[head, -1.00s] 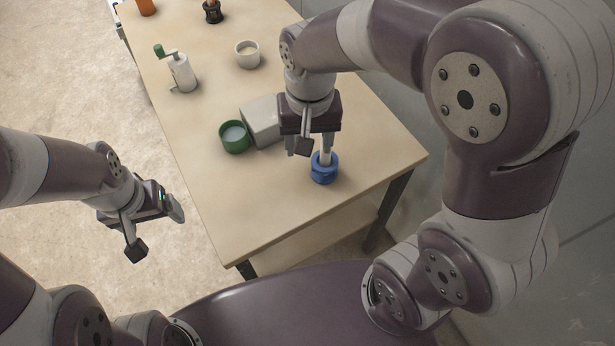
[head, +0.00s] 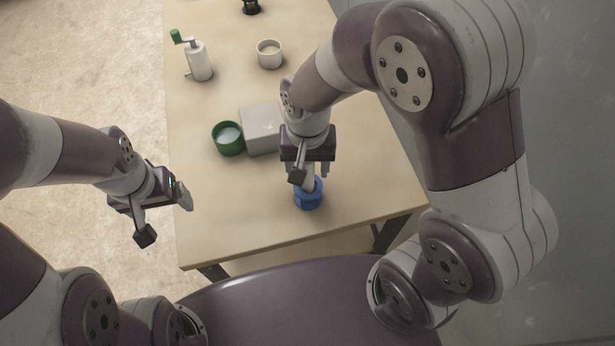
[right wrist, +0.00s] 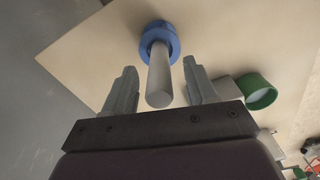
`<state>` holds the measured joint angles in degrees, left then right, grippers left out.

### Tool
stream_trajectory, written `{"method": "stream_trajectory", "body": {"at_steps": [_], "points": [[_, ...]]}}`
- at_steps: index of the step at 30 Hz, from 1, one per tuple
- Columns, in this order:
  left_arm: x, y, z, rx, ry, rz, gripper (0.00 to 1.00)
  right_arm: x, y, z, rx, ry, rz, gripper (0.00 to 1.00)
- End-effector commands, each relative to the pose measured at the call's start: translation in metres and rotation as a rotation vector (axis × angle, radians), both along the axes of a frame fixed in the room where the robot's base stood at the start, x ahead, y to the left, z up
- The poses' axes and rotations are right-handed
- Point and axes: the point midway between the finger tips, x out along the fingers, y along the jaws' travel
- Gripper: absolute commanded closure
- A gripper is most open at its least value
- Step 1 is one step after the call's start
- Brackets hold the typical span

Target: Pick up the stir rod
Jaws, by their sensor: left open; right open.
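The stir rod (right wrist: 159,78) is a pale grey cylinder standing in a blue holder (head: 308,199). In the head view only a short piece of the rod (head: 308,182) shows, below my right gripper (head: 312,168). In the right wrist view the blue holder (right wrist: 160,36) is around the rod's far end. My right gripper (right wrist: 163,88) is open, with one finger on each side of the rod and visible gaps between. I cannot tell how deep the rod reaches between the fingers. My left gripper (head: 168,215) is open and empty, left of the table.
A green-rimmed cup (head: 228,139) stands beside a pale grey block (head: 261,130), left of the right gripper. A white cup (head: 269,54), a white cranked device with a green knob (head: 198,62) and a dark item (head: 251,6) stand farther back. The table's (head: 215,220) front left is clear.

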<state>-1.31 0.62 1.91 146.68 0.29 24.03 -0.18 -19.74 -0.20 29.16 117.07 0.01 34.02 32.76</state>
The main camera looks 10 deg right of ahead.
Motion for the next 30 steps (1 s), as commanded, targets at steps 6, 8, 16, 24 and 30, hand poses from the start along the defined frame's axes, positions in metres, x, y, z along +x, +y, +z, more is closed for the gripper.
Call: {"method": "stream_trajectory", "body": {"at_steps": [6,8,16,24,30], "points": [[0.0,0.0,-0.002,0.0,0.0,0.0,0.14,0.0,0.0,-0.022,0.0,-0.001,0.0,0.43],[0.0,0.0,-0.002,0.0,0.0,0.0,0.14,0.0,0.0,-0.022,0.001,-0.001,0.0,0.43],[0.0,0.0,-0.002,0.0,0.0,0.0,0.14,0.0,0.0,-0.022,0.001,-0.001,0.0,0.99],[0.0,0.0,-0.001,0.0,0.0,0.0,0.14,0.0,0.0,-0.021,0.001,-0.002,0.0,1.0],[0.0,0.0,0.003,0.0,0.0,0.0,0.14,0.001,0.001,0.016,0.002,-0.008,0.0,1.0]]}}
